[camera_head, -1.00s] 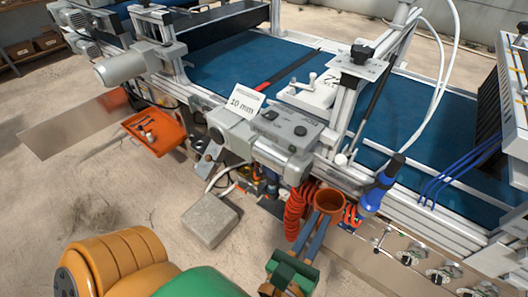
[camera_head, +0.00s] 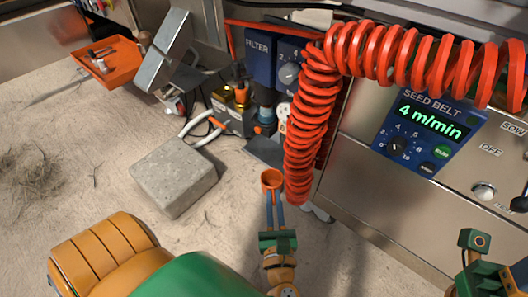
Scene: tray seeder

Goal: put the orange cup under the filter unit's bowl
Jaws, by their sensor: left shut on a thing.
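The orange cup (camera_head: 271,179) is between the blue fingers of my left gripper (camera_head: 274,205), which is shut on it. It is held upright in the air, just left of the lower end of the red coiled hose. The filter unit (camera_head: 258,52), a blue box marked FILTER, is above and behind the cup on the machine's side. A dark part with a teal band (camera_head: 265,114) hangs below that box; I cannot tell clearly whether it is the bowl. The cup appears apart from it, below. Green parts of my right gripper (camera_head: 475,256) show at the right edge; its fingers are not seen.
The red coiled hose (camera_head: 307,130) hangs close to the cup's right. A dark plate (camera_head: 266,151) lies behind the cup. A grey block (camera_head: 174,177) stands on the floor to the left. An orange tray (camera_head: 107,61) is at upper left. The seed belt panel (camera_head: 428,130) is at right.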

